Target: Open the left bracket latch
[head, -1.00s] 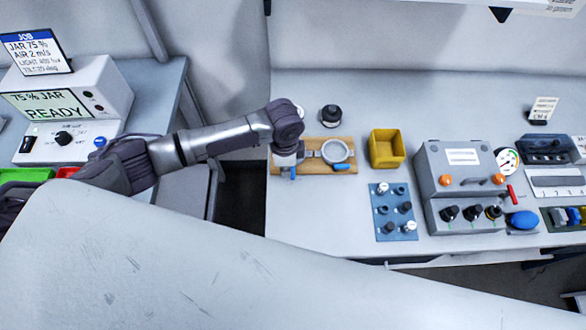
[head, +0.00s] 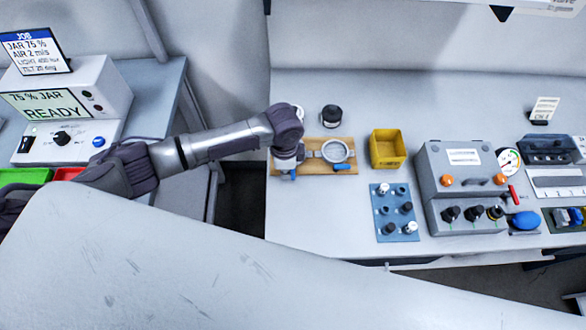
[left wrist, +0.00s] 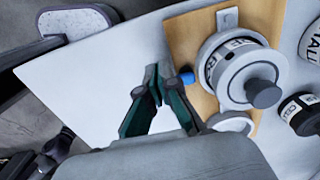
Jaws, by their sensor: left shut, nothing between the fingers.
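A wooden board (head: 313,167) lies on the bench. A round grey bracket ring (head: 335,151) with a blue latch (head: 343,167) is on its right part. My left gripper (head: 287,174) is over the board's left end and its wrist hides most of what is there. In the left wrist view my left gripper (left wrist: 153,86) is shut and empty. Its fingertips are just left of a small blue latch (left wrist: 187,78) at the board's edge; I cannot tell whether they touch. Beside it is a pale round labelled part (left wrist: 240,72) with a dark knob. My right gripper is not in view.
A black-topped jar (head: 331,116) stands behind the board. A yellow bin (head: 387,149) and a blue plate with several knobs (head: 397,213) are to its right. A grey control box (head: 465,182) stands farther right. The bench in front of the board is clear.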

